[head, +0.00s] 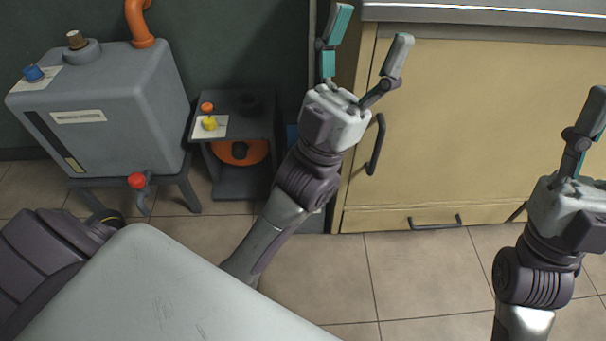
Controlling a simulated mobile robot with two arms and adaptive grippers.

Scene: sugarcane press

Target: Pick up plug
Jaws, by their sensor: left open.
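No object is clearly recognisable as a plug. Small candidates are a yellow knob-like piece (209,123) on a white card and an orange cap (207,107) behind it, both on the small dark stand (237,183). My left gripper (368,32) is open and empty, in front of the tan cabinet, right of the stand and apart from these pieces. My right gripper (592,125) is at the right edge, partly cut off.
The tan cabinet (470,130) has dark handles and a grey top edge. An orange pipe (138,22) rises from the tank, and a red-handled tap (138,181) sticks out low at its front. An orange disc (240,152) lies inside the stand. The tiled floor (410,275) is clear.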

